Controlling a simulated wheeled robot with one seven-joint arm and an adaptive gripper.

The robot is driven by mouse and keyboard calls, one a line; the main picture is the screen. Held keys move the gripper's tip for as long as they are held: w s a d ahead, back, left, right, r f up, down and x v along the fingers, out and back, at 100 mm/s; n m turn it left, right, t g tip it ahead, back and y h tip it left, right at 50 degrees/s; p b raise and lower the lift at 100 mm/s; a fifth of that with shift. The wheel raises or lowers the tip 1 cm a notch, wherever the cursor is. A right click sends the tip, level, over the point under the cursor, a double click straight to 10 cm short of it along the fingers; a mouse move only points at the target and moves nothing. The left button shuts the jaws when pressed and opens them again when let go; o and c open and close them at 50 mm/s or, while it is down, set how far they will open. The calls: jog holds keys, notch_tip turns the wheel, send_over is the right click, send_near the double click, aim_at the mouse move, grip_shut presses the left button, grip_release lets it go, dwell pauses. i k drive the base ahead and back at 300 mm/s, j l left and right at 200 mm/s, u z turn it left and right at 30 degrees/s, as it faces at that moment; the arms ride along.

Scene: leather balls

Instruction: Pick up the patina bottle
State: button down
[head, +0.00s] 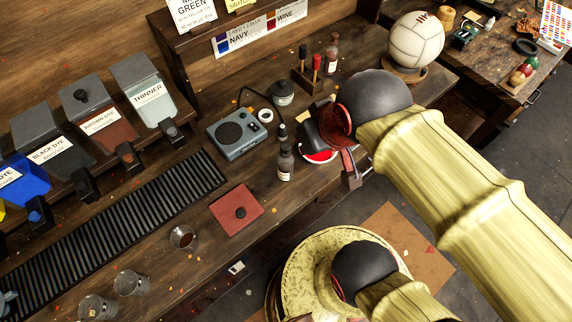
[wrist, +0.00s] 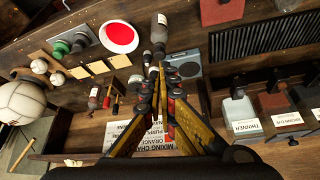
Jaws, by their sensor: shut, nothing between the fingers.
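No label reads clearly as patina. A dark bottle with a pale label (head: 285,163) stands on the bench in the head view, and a bottle with a pale label (wrist: 159,36) shows beyond my fingertips in the wrist view. I cannot tell which is the patina bottle. My gripper (wrist: 166,74) is shut and empty above the bench, apart from the bottles. My arm hides part of the bench in the head view.
Dye bins (head: 106,122) line the left, beside a slatted drain (head: 115,222). A ball (head: 415,40) rests at the back right.

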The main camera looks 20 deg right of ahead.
aim_at(285, 166)
jog(key=k+l, duration=0.1)
jog(key=l, duration=0.3)
jog(key=k+l, duration=0.15)
jog(key=l, duration=0.2)
jog(key=k+l, duration=0.1)
jog(key=l, duration=0.3)
jog(key=k+l, duration=0.1)
jog(key=l, duration=0.3)
jog(key=k+l, duration=0.15)
jog(key=l, duration=0.2)
jog(key=u, duration=0.05)
